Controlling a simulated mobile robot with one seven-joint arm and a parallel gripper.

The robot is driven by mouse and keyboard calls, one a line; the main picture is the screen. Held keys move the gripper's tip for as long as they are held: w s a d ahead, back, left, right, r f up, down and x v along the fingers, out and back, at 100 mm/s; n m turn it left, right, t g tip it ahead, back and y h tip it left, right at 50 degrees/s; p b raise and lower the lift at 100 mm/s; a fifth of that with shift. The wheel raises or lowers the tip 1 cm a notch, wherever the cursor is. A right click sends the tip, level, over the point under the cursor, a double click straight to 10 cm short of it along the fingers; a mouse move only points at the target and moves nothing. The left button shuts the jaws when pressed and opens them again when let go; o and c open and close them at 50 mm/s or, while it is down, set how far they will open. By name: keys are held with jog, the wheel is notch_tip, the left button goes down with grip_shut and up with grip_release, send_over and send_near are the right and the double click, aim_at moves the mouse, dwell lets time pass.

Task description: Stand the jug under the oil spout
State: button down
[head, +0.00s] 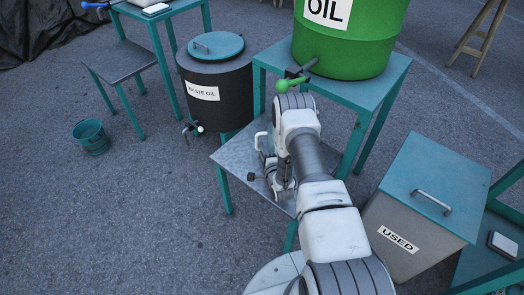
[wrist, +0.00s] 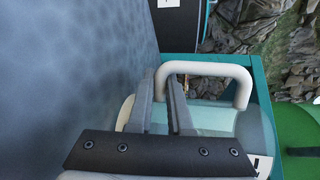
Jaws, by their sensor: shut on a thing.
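The oil spout is the dark tap with a green handle (head: 294,84) on the green OIL drum (head: 345,40), which stands on a teal table. Below and in front of it is a low grey metal shelf (head: 235,155). The pale translucent jug (wrist: 212,117) has a white loop handle (wrist: 215,69). My gripper (wrist: 165,90) is shut on the jug's handle near one end. In the head view my arm reaches over the low shelf and hides most of the jug. I cannot tell whether the jug touches the shelf.
A black WASTE OIL drum (head: 215,85) with a small tap stands left of the shelf. A grey USED bin (head: 400,245) with a teal lid (head: 437,180) stands at the right. A teal bucket (head: 91,137) sits on open asphalt at the left.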

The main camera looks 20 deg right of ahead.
jog(key=c, duration=0.8)
grip_release()
jog(key=shift+c, duration=0.2)
jog(key=s, duration=0.4)
jog(key=s+r+p, duration=0.1)
jog(key=s, duration=0.3)
jog(key=s+r+p, duration=0.1)
jog(key=s, duration=0.2)
jog(key=shift+s+d+r, duration=0.1)
jog(key=shift+s+r, duration=0.1)
jog(key=shift+s, duration=0.2)
